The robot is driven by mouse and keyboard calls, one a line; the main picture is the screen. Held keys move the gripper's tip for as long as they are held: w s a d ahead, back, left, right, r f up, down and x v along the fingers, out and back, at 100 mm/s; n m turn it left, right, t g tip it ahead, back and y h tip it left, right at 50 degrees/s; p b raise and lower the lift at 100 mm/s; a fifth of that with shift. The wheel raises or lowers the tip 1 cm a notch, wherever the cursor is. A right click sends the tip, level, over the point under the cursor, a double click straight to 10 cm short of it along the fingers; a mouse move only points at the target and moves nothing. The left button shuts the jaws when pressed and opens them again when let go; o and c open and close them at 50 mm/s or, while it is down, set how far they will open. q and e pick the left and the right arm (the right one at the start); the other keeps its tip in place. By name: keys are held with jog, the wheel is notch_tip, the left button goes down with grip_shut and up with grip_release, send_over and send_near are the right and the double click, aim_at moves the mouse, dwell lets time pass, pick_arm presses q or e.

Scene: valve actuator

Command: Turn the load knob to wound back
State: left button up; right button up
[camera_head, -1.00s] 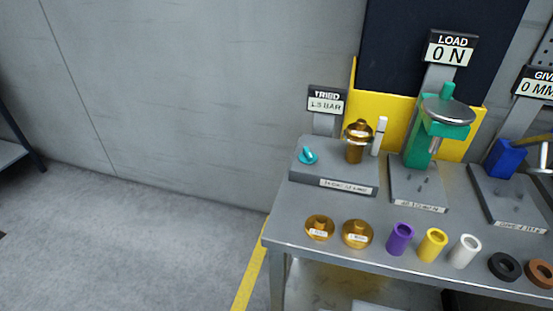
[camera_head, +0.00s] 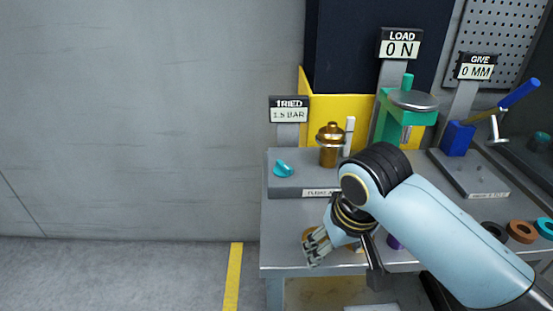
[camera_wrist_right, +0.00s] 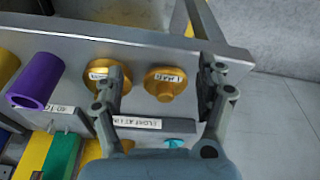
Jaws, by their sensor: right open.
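The load display (camera_head: 401,44) reads 0 N. Below it stands a green press frame (camera_head: 390,118) with a round silver disc (camera_head: 413,100) on top; I cannot tell which part is the load knob. My right arm hides the press's base. My right gripper (camera_head: 316,245) is open over the table's front left, well left of the press. In the right wrist view its fingers (camera_wrist_right: 163,70) stand either side of a brass flanged disc (camera_wrist_right: 165,92); I see no grip on it. My left gripper is not in view.
A grey block with a teal knob (camera_head: 283,168) and a brass fitting (camera_head: 330,150) stands left of the press. A blue-handled lever rig (camera_head: 457,138) stands right. A purple sleeve (camera_wrist_right: 35,82) and a second brass disc (camera_wrist_right: 98,73) lie near the gripper.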

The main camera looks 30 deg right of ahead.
jog(key=w+m, duration=0.1)
jog(key=w, duration=0.1)
jog(key=w+m, duration=0.1)
jog(key=w, duration=0.1)
jog(key=w+d+r, duration=0.1)
jog(key=w, duration=0.1)
jog(key=shift+w+r+m, duration=0.1)
jog(key=shift+w+m, duration=0.1)
jog(key=shift+m, duration=0.2)
jog(key=w+d+r+m+g, duration=0.1)
jog(key=w+r+m, duration=0.15)
jog(key=w, duration=0.35)
jog(key=w+d+r+m+g, duration=0.1)
jog(key=w+d+r+m, duration=0.1)
jog(key=w+m, duration=0.3)
jog(key=m+y, duration=0.1)
jog(key=m, duration=0.3)
send_near(283, 164)
jog(key=shift+g, duration=0.3)
jog(key=f, duration=0.9)
jog(key=shift+w, duration=0.2)
jog(key=c, duration=1.2)
